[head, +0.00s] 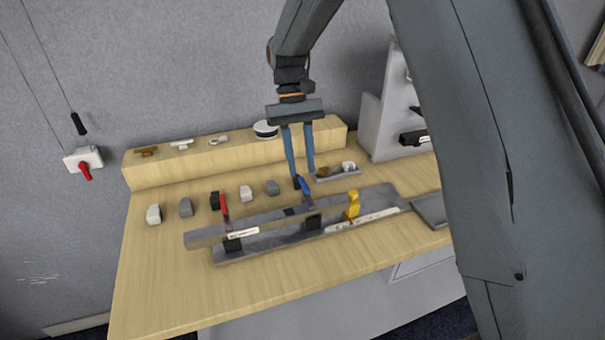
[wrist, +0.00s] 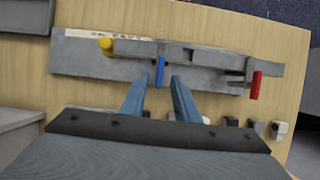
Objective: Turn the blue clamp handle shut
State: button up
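The blue clamp handle (head: 305,186) stands up at a tilt on the grey clamp rail (head: 270,217), between a red handle and a yellow handle. It also shows in the wrist view (wrist: 160,72), just beyond and between my fingertips. My gripper (head: 303,176) points down with its two blue fingers apart. In the wrist view the gripper (wrist: 161,88) is open, with nothing clearly held between the fingers. Whether a finger touches the handle cannot be told.
A red handle (head: 224,207) and a yellow handle (head: 353,204) stand on either side. Several small grey blocks (head: 246,193) sit behind the rail. A small tray (head: 338,173) lies behind right. A raised wooden ledge (head: 200,158) runs along the back. The front tabletop is clear.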

jog(key=b+v, duration=0.1)
jog(key=v, duration=0.3)
jog(key=shift+w+r, duration=0.2)
jog(key=shift+r, duration=0.15)
jog(key=s+d+f+t, duration=0.1)
jog(key=s+d, duration=0.1)
jog(key=d, duration=0.1)
jog(key=s+d+f+m, duration=0.1)
jog(key=s+d+f, duration=0.1)
jog(key=s+d, duration=0.1)
jog(key=s+d+f+t+y+b, duration=0.1)
jog(key=s+d, duration=0.1)
jog(key=d, duration=0.1)
jog(key=shift+s+d+f+m+t, duration=0.1)
jog(key=shift+s+f+m+t, duration=0.05)
jog(key=shift+s+m+t, duration=0.15)
jog(key=s+d+f+m+t, duration=0.1)
jog(key=s+d+f+t, duration=0.2)
jog(key=s, duration=0.9)
jog(key=d+f, duration=0.2)
jog(key=d, duration=0.1)
jog(key=shift+d+b, duration=0.3)
jog(key=shift+d, duration=0.1)
